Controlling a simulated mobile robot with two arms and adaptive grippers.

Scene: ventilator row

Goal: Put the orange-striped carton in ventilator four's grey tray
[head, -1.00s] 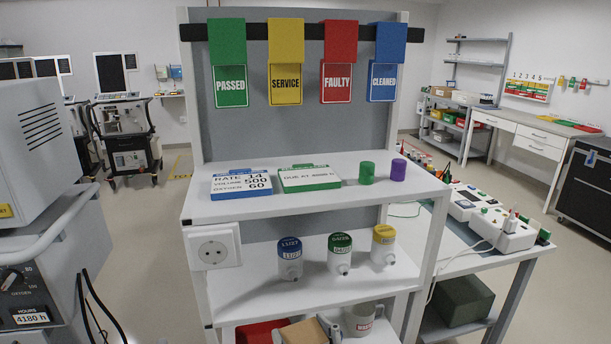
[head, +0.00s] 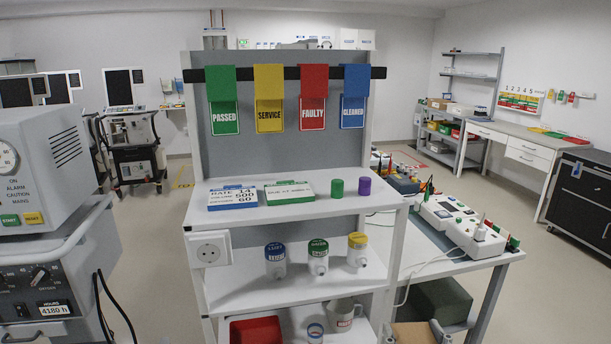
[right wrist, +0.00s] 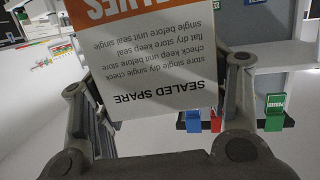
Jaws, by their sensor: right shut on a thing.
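A carton shows in the right wrist view (right wrist: 150,75), white with upside-down "SEALED SPARE" print and an orange band at its upper end. My right gripper (right wrist: 158,85) is shut on it, one finger on each side. In the head view, a brown face of the carton (head: 412,334) and part of the right gripper (head: 436,331) show at the bottom edge, right of the shelf rack. A grey ventilator (head: 45,245) reading 4180 h stands at the left; I cannot tell its number. I make out no grey tray. My left gripper is not in view.
A white shelf rack (head: 300,207) stands in the middle, with tags, cards, caps, jars, a red bin (head: 256,331) and a jug (head: 341,318). A bench (head: 480,250) with devices is at the right. Other ventilators (head: 133,140) stand behind. Floor shows between ventilator and rack.

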